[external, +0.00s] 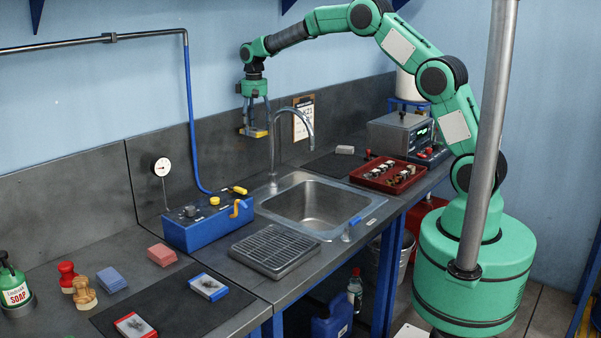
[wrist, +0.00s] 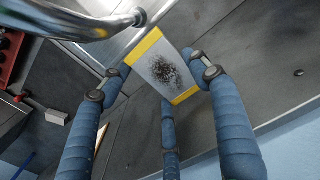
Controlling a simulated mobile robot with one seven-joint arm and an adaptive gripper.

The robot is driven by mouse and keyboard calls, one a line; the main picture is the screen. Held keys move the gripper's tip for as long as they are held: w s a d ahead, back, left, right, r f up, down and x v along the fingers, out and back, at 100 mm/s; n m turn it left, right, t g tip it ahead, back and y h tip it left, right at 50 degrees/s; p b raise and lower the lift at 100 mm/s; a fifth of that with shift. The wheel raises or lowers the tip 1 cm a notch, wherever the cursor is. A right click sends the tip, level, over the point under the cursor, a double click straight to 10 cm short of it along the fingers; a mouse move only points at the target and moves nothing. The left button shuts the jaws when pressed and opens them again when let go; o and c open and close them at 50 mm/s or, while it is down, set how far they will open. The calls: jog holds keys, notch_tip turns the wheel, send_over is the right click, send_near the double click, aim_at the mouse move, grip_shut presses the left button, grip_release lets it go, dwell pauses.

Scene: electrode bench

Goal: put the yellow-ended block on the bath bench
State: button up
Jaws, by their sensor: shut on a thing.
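My gripper (external: 254,122) is raised in the air near the back wall, left of the tap. It is shut on the yellow-ended block (external: 253,132). In the wrist view the block (wrist: 163,68) is pale with a dark speckled patch and yellow ends, tilted between my blue fingers. The bench top (external: 130,250) at the left holds a dark mat (external: 185,312). On the mat lie a blue-ended block (external: 208,287) and a red-ended block (external: 135,326). No label shows which surface is the bath bench.
The curved tap (external: 310,125) stands close to the right of my gripper, above the sink (external: 315,205). A blue box with a dial (external: 207,222) stands left of the sink. A drain rack (external: 274,251) lies in front. A red tray (external: 389,174) is at the right.

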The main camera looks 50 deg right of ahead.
aim_at(255, 130)
jog(key=r, duration=0.4)
jog(key=shift+a+r, duration=0.35)
jog(key=s+a, duration=0.6)
jog(key=a, duration=0.5)
jog(key=s+a, duration=0.7)
jog(key=a, duration=0.5)
jog(key=s+a, duration=0.6)
jog(key=a, duration=0.5)
jog(key=s+a, duration=0.6)
jog(key=s, duration=0.5)
jog(key=s+a, duration=0.6)
jog(key=s, duration=0.4)
jog(key=s+a, duration=0.6)
jog(key=s, duration=0.5)
jog(key=shift+s+a+f, duration=0.1)
jog(key=shift+s+f, duration=0.05)
jog(key=shift+f, duration=4.8)
jog(key=shift+s+f, duration=0.1)
jog(key=shift+f, duration=4.8)
jog(key=w+a, duration=0.3)
jog(key=a, duration=0.1)
jog(key=w+a+f+b, duration=0.1)
jog(key=w+a, duration=0.2)
jog(key=a, duration=0.1)
jog(key=w+a+b, duration=0.1)
jog(key=w+a, duration=0.2)
jog(key=a, duration=0.2)
jog(key=shift+w+f, duration=0.15)
jog(key=shift+f, duration=0.05)
